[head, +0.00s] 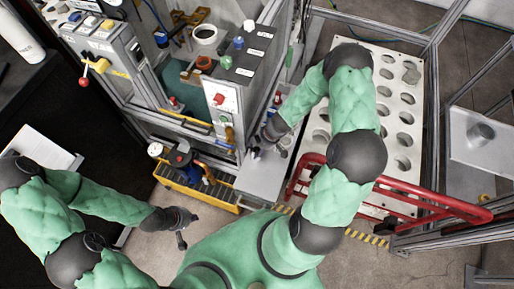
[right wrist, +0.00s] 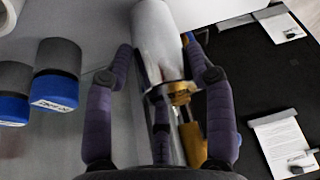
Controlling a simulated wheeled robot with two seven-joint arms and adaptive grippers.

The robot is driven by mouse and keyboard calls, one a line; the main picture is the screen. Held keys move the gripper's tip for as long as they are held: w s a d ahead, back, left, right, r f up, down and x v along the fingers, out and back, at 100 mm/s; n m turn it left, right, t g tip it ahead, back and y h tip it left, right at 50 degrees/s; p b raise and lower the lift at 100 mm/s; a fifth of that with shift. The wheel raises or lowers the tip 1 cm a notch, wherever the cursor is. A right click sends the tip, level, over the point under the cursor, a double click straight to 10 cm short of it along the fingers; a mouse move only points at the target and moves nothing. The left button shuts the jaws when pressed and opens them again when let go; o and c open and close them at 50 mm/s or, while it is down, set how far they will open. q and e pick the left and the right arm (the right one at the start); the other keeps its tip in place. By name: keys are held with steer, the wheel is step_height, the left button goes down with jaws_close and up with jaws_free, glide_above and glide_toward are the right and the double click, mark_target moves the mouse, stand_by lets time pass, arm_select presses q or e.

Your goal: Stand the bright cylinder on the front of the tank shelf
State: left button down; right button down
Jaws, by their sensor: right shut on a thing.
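A bright metallic cylinder (right wrist: 157,40) is between the fingers of my right gripper (right wrist: 165,95) in the right wrist view. In the head view my right gripper (head: 268,140) is beside the grey cabinet, over a pale grey shelf surface (head: 262,180). I cannot tell whether this surface is the tank shelf, and the cylinder is hard to make out there. My left gripper (head: 183,228) is open and empty, low and away from the cabinet.
Two grey cylinders with blue ends (right wrist: 54,90) are left of my right gripper in the wrist view. A white panel with round holes (head: 400,115) and a red tubular rail (head: 440,205) are at right. Another metallic cylinder (head: 481,133) stands on a side tray (head: 490,155).

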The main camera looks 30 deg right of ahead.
steer(key=c, duration=0.7)
jaws_free()
steer(key=shift+f, duration=0.1)
steer(key=shift+d+r, duration=0.1)
steer(key=shift+r, duration=0.35)
steer(key=p+v, duration=0.4)
steer(key=v, duration=0.7)
steer(key=s+a+f+m, duration=0.3)
steer(key=a+m, duration=0.1)
steer(key=a, duration=0.2)
steer(key=s+a+f+m+g, duration=0.1)
steer(key=s+a+f+m, duration=0.2)
steer(key=s+a+m, duration=0.1)
steer(key=s+a+f+m+g, duration=0.1)
steer(key=s+a+f+m, duration=0.1)
steer(key=a+m, duration=0.3)
steer(key=shift+s+a+f+m, duration=0.15)
steer(key=shift+s+a, duration=0.15)
steer(key=shift+a, duration=0.35)
steer(key=shift+s+a+f+m, duration=0.1)
steer(key=shift+s+a, duration=0.15)
steer(key=shift+a, duration=0.4)
steer(key=shift+s+a+f+m, duration=0.15)
steer(key=shift+s+a, duration=0.15)
steer(key=shift+a, duration=0.35)
